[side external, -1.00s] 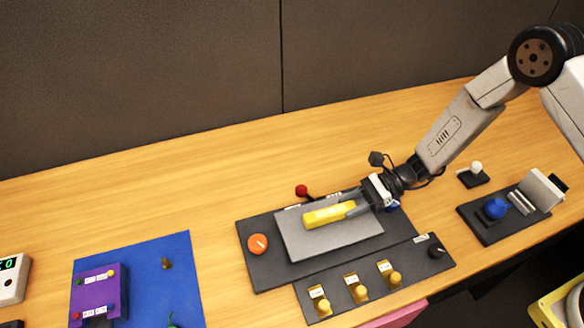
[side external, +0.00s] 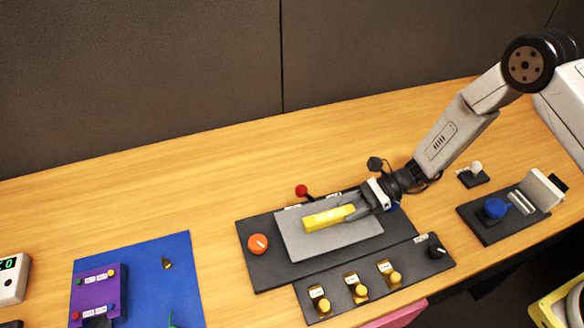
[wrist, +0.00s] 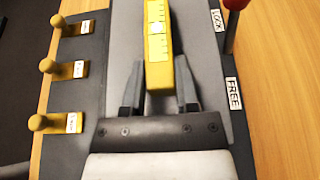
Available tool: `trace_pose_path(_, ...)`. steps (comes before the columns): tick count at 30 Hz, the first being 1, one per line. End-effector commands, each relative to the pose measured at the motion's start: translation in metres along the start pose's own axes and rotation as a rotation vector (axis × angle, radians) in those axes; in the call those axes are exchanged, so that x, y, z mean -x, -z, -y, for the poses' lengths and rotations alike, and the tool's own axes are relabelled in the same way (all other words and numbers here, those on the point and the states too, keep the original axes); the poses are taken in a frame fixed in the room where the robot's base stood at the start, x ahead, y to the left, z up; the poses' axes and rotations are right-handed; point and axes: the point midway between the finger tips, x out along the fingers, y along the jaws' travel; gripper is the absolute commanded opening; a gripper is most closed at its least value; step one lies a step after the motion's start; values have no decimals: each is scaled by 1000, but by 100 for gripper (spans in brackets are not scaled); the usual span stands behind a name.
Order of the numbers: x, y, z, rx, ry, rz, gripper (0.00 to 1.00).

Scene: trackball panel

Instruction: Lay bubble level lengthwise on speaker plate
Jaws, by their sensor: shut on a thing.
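The bubble level is a yellow bar (side external: 329,217), seen over the grey speaker plate (side external: 310,247) and roughly in line with its long side. In the wrist view the yellow level (wrist: 158,45) runs away from me over the grey plate (wrist: 205,60). My gripper (side external: 357,207) is shut on the near end of the level, with one dark finger (wrist: 158,92) on each side. Whether the level touches the plate or sits slightly above it, I cannot tell.
An orange ball (side external: 258,244) is left of the plate. A red-knobbed lever (side external: 301,190) stands behind it. Several yellow knobs (side external: 360,292) line the front panel. A blue-knobbed device (side external: 495,208) is at right. The table behind is clear.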

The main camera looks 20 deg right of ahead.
Motion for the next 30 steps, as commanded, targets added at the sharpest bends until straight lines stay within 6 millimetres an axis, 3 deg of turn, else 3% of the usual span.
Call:
trace_pose_path(13, 0, 0, 0, 0, 0, 0, 0)
trace_pose_path(14, 0, 0, 0, 0, 0, 0, 44)
trace_pose_path(17, 0, 0, 0, 0, 0, 0, 76)
trace_pose_path(30, 3, 0, 0, 0, 1, 0, 79)
